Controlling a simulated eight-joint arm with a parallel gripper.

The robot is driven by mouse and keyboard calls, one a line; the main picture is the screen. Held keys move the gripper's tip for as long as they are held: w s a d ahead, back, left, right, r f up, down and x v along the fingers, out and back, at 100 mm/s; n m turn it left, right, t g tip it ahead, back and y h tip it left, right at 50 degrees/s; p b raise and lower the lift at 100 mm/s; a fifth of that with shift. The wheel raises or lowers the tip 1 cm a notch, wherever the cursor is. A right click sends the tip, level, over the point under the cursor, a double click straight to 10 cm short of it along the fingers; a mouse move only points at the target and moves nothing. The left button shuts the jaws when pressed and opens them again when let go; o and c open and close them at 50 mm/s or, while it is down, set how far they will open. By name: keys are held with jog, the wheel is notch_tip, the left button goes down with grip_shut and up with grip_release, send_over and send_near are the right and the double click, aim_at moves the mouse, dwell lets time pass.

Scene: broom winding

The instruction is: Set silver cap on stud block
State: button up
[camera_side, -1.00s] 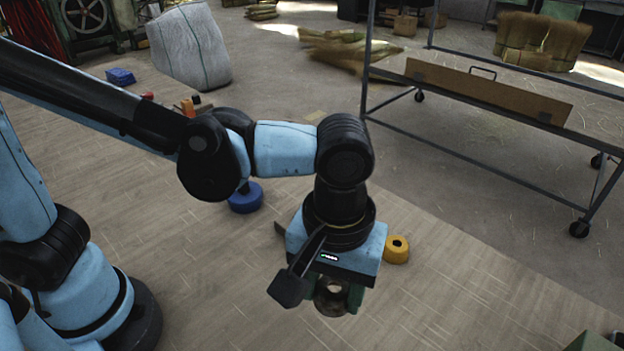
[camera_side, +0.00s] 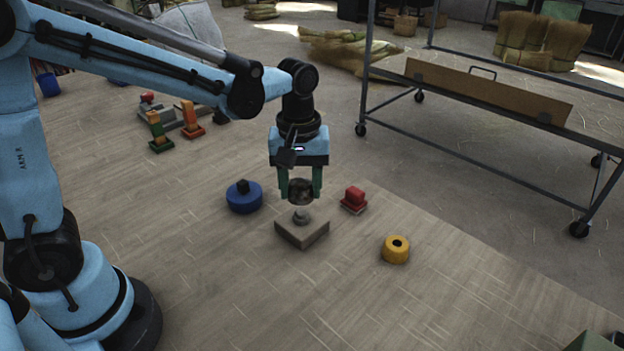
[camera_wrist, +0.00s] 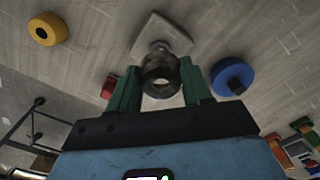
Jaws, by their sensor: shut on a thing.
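The silver cap (camera_side: 301,192) is a dark, worn metal ring held between the green fingers of my gripper (camera_side: 300,184). My gripper is shut on it. The cap is in the air over the stud block (camera_side: 302,233), a grey-beige square block with a rounded stud (camera_side: 301,214) standing up from its middle. In the side view a small gap seems to show between cap and stud. In the wrist view the cap (camera_wrist: 160,75) sits between the fingertips and partly covers the stud; the block (camera_wrist: 163,31) lies beyond it.
A blue disc with a dark knob (camera_side: 244,197) is left of the block. A red block (camera_side: 354,200) stands close behind right, and a yellow ring (camera_side: 396,250) lies front right. Green and orange pieces (camera_side: 185,120) stand back left. The floor in front is clear.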

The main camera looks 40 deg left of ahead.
aim_at(301, 214)
jog(key=shift+f, duration=2.4)
jog(key=shift+f, duration=0.6)
jog(key=o, duration=0.7)
jog(key=shift+r, duration=5.5)
